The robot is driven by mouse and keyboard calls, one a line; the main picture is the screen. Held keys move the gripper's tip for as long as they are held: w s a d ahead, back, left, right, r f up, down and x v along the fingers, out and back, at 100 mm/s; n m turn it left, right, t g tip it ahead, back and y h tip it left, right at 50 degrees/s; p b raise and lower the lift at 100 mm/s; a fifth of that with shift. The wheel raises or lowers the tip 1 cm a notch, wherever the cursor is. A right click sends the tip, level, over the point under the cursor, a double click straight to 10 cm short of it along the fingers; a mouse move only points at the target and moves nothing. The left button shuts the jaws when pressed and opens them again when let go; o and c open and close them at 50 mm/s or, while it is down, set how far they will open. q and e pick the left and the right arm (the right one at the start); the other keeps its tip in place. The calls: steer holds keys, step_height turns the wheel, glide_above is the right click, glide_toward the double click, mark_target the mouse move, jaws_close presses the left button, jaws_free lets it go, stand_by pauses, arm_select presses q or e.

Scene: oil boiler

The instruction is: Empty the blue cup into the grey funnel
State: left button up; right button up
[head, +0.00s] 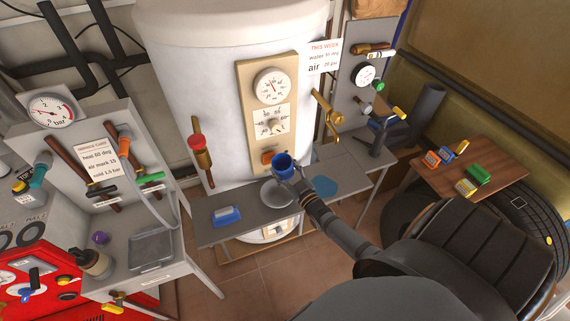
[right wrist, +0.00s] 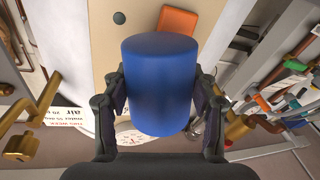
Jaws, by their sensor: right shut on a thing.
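The blue cup (head: 284,164) is held above and slightly right of the grey funnel (head: 277,191) in the head view. Its opening shows at the top, so it looks about upright. The funnel's wide mouth is on the bench below, partly hidden by the cup and my gripper. My right gripper (head: 293,173) is shut on the cup. In the right wrist view the cup (right wrist: 158,85) sits between both fingers, and its inside is hidden. My left gripper is not in view.
The grey bench (head: 240,228) carries a blue-and-white block (head: 226,215) left of the funnel and a flat blue patch (head: 324,186) to its right. The white boiler (head: 225,80), with its gauge panel (head: 257,100), stands close behind. A red valve (head: 196,142) is at left.

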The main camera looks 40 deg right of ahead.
steer(key=shift+s+a+m+g+p, duration=0.1)
steer(key=shift+a+m+g+p, duration=0.2)
steer(key=shift+m+p, duration=0.45)
steer(key=shift+a+f+m, duration=0.1)
steer(key=shift+f+m, duration=0.15)
steer(key=shift+m, duration=0.2)
steer(key=shift+s+a+m+g+p, duration=0.1)
steer(key=shift+a+m+g+p, duration=0.05)
steer(key=shift+m+g+p, duration=0.2)
steer(key=shift+f, duration=0.2)
